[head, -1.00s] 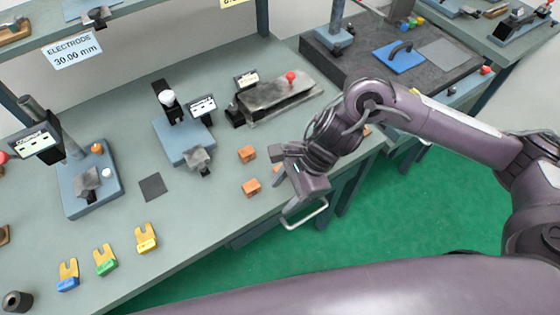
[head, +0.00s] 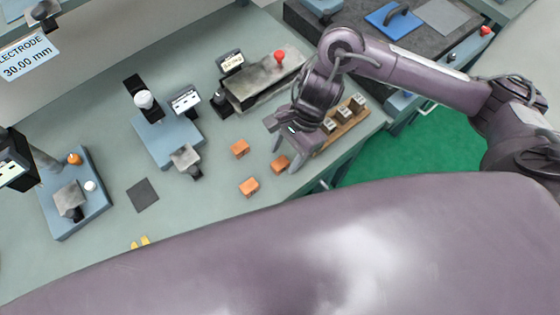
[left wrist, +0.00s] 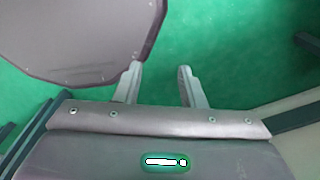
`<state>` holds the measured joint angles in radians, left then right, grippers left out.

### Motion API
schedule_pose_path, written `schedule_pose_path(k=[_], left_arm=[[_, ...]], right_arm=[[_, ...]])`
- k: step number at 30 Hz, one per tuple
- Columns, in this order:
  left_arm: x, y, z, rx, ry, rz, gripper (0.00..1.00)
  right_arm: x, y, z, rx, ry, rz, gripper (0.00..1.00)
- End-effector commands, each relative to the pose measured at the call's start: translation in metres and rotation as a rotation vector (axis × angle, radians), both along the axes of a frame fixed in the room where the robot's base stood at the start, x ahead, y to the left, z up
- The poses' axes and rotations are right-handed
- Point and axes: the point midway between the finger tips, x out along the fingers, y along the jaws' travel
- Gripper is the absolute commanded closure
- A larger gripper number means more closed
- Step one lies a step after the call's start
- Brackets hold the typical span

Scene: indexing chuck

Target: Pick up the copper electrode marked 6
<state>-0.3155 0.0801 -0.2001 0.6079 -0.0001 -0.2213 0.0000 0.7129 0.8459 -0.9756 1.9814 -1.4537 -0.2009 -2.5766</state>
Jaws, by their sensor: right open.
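Three small copper-orange blocks lie on the grey-green bench in the head view: a back one (head: 240,148), a front one (head: 249,187) and a right one (head: 279,164). I cannot read any number on them, so I cannot tell which is marked 6. My right gripper (head: 285,157) is open, its fingers pointing down close to the right block; I cannot tell its height above it. My left gripper (left wrist: 160,70) is open and empty in the left wrist view, over green floor.
A wooden rack (head: 341,126) with several marked blocks stands just right of my right gripper. A metal plate fixture with a red knob (head: 280,56) is behind it. A blue-grey gauge stand (head: 168,135) is to the left. My own purple body covers the lower picture.

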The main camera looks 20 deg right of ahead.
Motion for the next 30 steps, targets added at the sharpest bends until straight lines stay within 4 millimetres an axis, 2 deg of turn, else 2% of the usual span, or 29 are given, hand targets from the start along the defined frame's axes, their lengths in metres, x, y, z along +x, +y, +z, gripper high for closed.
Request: schedule_pose_path(k=[1, 6, 10, 15, 26, 30], left_arm=[[0.002, 0.000, 0.011, 0.000, -0.003, 0.000, 0.64], [0.019, -0.001, 0.018, -0.002, -0.027, 0.000, 0.64], [0.032, -0.002, 0.019, -0.004, -0.047, 0.000, 0.64], [0.029, -0.002, 0.018, -0.003, -0.042, 0.000, 0.64], [0.018, -0.001, 0.017, -0.002, -0.026, 0.000, 0.64], [0.018, -0.001, 0.017, -0.002, -0.026, 0.000, 0.64]], right_arm=[[-0.001, 0.002, -0.005, -0.001, 0.009, -0.003, 0.49], [-0.003, 0.009, -0.027, 0.000, 0.005, -0.001, 0.49], [-0.003, 0.010, -0.032, -0.001, 0.001, 0.000, 0.49], [-0.002, 0.010, -0.032, -0.001, 0.001, 0.000, 0.50], [-0.002, 0.010, -0.032, 0.000, 0.001, -0.001, 0.98], [-0.002, 0.010, -0.031, 0.000, -0.001, 0.000, 1.00]])
